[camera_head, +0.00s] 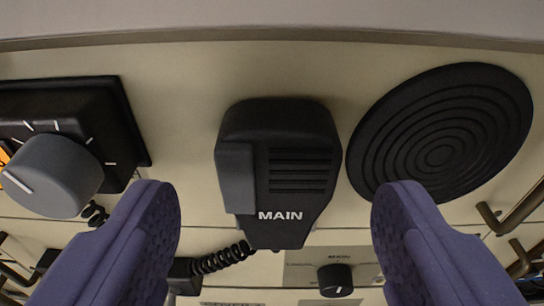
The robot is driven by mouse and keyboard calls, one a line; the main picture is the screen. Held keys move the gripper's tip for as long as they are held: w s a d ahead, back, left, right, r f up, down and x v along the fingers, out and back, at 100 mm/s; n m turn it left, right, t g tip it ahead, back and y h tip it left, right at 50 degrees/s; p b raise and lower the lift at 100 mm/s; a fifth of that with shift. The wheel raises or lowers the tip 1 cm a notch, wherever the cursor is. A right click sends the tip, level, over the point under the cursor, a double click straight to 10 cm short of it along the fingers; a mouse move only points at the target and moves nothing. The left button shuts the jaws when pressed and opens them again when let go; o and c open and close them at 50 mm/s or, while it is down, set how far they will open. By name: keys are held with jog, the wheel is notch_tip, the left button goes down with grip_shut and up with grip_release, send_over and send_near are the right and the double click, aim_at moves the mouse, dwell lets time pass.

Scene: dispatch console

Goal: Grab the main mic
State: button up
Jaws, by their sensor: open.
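The main mic (283,165) is a black handheld microphone with slots, a dark grey side button and the white word MAIN. It hangs upright on the cream panel at the centre of the view. A black coiled cord (222,258) runs near its lower end, towards the lower left. My gripper (277,197) is open, with one purple finger at lower left and one at lower right. The mic lies between the fingers in the picture, and neither appears to touch it. I cannot tell how far ahead of the fingertips it is.
A round black speaker grille (441,132) is to the right. A grey knob (54,176) on a black plate stands out at the left. A small black knob (335,280) is below the mic. Metal handles (512,215) stick out at the right edge.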

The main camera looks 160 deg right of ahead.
aim_at(278, 160)
jog(key=b+x, duration=0.2)
jog(key=x, duration=0.3)
jog(key=shift+w, duration=0.15)
jog(key=shift+r, duration=0.2)
jog(key=c, duration=0.8)
jog(key=shift+c, duration=0.3)
jog(key=shift+r, duration=0.1)
